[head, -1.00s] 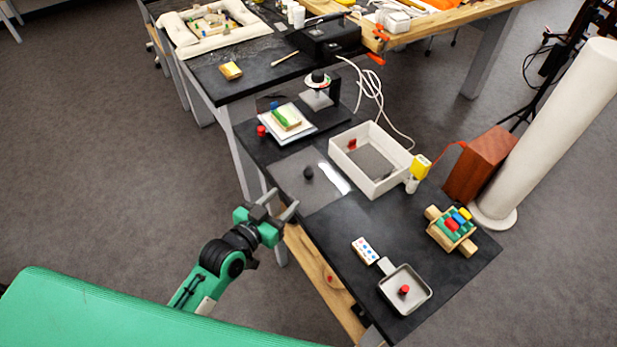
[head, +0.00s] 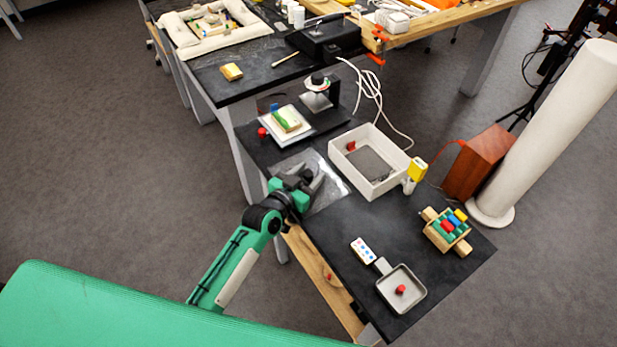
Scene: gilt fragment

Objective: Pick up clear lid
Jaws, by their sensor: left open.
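The clear lid (head: 328,192) looks like a flat, see-through square with pale glare along its right side. It lies on the black tabletop, left of the white bin. A small dark knob (head: 307,174) stands near its middle. My left gripper (head: 306,176) is over the lid with its fingers open, one to each side of the knob as seen from here. I cannot tell whether the fingers touch the knob. The gripper hides the lid's near left part. My right gripper is not in view.
A white bin (head: 393,186) stands right of the lid. Behind is a white plate with a green-topped block (head: 286,121), a red knob (head: 262,133) and a stand (head: 318,98). A grey pan (head: 407,304), a dotted tile (head: 362,250) and a wooden block toy (head: 434,243) lie nearer.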

